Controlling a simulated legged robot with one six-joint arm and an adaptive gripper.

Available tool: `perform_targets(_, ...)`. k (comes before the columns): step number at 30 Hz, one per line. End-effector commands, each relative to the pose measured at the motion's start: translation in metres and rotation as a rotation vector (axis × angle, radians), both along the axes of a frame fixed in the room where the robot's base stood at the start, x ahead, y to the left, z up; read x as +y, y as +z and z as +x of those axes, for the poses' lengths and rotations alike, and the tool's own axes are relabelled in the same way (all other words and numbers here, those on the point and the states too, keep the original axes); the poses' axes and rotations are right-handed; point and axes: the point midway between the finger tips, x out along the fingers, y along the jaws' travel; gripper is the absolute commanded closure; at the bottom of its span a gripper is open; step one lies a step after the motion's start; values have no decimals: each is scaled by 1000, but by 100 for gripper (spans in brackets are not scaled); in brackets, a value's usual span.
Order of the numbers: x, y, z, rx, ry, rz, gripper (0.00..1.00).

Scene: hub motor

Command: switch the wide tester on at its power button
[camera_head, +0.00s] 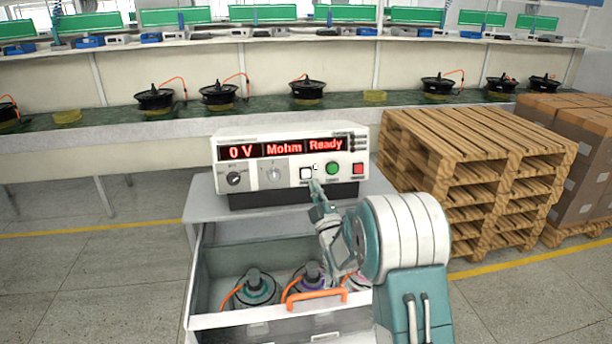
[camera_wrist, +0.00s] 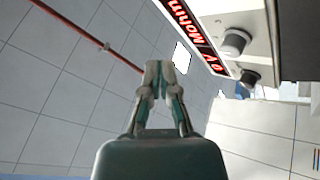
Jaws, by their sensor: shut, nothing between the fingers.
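The wide tester (camera_head: 215,158) is a white box on a grey stand. Its display (camera_head: 285,149) is lit red and reads "0 V", "Mohm" and "Ready". I cannot read which is the power button. My gripper (camera_head: 315,186) is shut and empty, its tip just below the white button; contact cannot be told. In the wrist view the shut fingertips (camera_wrist: 157,68) lie left of the tester's face (camera_wrist: 222,14).
Below the tester, an open drawer (camera_head: 240,327) with an orange handle (camera_head: 316,297) holds several hub motors. Wooden pallets (camera_head: 470,150) and cardboard boxes (camera_head: 578,165) stand at right. A long bench (camera_head: 110,125) with more motors runs behind.

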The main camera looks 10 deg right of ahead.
Motion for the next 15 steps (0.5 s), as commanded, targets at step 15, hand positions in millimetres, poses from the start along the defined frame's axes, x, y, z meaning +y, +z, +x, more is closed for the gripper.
perform_targets(15, 0, 11, -43, 0, 0, 0, 100)
